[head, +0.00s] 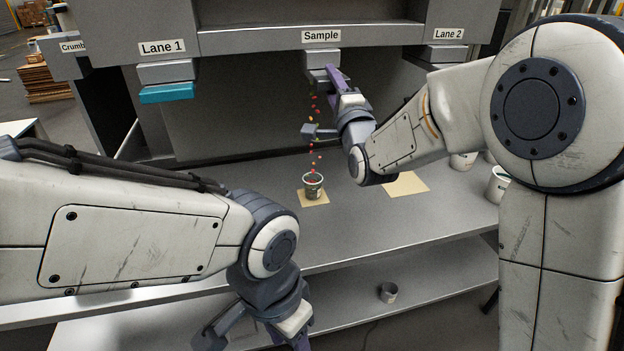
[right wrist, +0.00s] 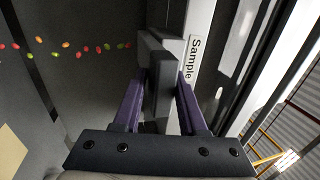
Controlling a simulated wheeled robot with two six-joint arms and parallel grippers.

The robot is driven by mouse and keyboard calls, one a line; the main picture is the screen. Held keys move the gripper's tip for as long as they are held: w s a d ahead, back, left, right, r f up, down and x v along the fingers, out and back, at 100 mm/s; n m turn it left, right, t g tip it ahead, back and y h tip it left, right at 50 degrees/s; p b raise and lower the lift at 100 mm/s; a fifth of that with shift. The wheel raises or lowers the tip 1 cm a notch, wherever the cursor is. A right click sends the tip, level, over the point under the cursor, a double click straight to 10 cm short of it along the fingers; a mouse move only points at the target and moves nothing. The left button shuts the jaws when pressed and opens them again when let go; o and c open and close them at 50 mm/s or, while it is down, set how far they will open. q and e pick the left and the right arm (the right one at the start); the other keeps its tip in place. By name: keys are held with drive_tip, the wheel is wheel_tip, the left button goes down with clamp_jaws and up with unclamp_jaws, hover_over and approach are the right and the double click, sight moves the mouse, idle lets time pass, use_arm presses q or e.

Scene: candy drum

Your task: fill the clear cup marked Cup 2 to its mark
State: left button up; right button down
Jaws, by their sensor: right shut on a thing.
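My right gripper (head: 332,76) is raised at the outlet under the Sample sign (head: 321,36). In the right wrist view its purple fingers (right wrist: 160,88) are shut on a grey slab-like gate handle (right wrist: 155,62) beside that sign. Red, orange and green candies (head: 314,118) fall in a thin stream from the outlet to a small cup (head: 313,186). The cup stands upright on a tan mat (head: 312,203) on the counter. Its marking and fill level are too small to read. My left gripper (head: 275,338) is low at the front, partly cut off by the frame edge.
A teal gate (head: 166,92) hangs under Lane 1. White cups (head: 497,185) stand at the counter's right, partly behind my right arm. A second tan mat (head: 406,184) is bare where visible. The counter's left is clear.

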drive_tip(key=shift+w+r, duration=0.1)
drive_tip(key=shift+r, duration=0.2)
drive_tip(key=shift+w+a, duration=0.25)
drive_tip(key=shift+w, duration=0.5)
drive_tip(key=shift+w+a, duration=0.25)
drive_tip(key=shift+w, duration=0.45)
drive_tip(key=shift+b, duration=0.3)
